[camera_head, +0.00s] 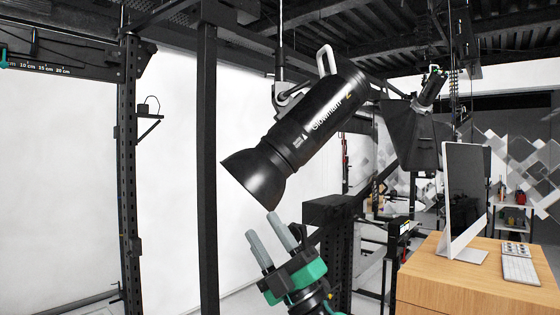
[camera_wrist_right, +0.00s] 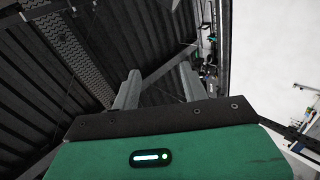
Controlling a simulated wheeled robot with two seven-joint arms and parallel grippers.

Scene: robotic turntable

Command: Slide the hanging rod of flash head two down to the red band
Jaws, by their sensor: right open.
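A black flash head (camera_head: 315,125) with "Glowniom 2" lettering hangs tilted in the upper middle of the head view, its flared reflector pointing down left. Its thin hanging rod (camera_head: 280,45) runs up from the bracket (camera_head: 290,95) and out of the top of the picture. No red band can be made out on it. My right gripper (camera_head: 268,234) is below the reflector, apart from it, with its two grey fingers pointing up and nothing between them. In the right wrist view, its fingers (camera_wrist_right: 156,92) are spread and empty against the dark ceiling. My left gripper is not in view.
A dark upright post (camera_head: 207,160) stands left of the flash head, and another (camera_head: 128,180) farther left. A second black lamp with a softbox (camera_head: 410,135) hangs to the right. A wooden desk (camera_head: 430,270) with a monitor (camera_head: 465,195) and keyboard (camera_head: 520,269) stands at lower right.

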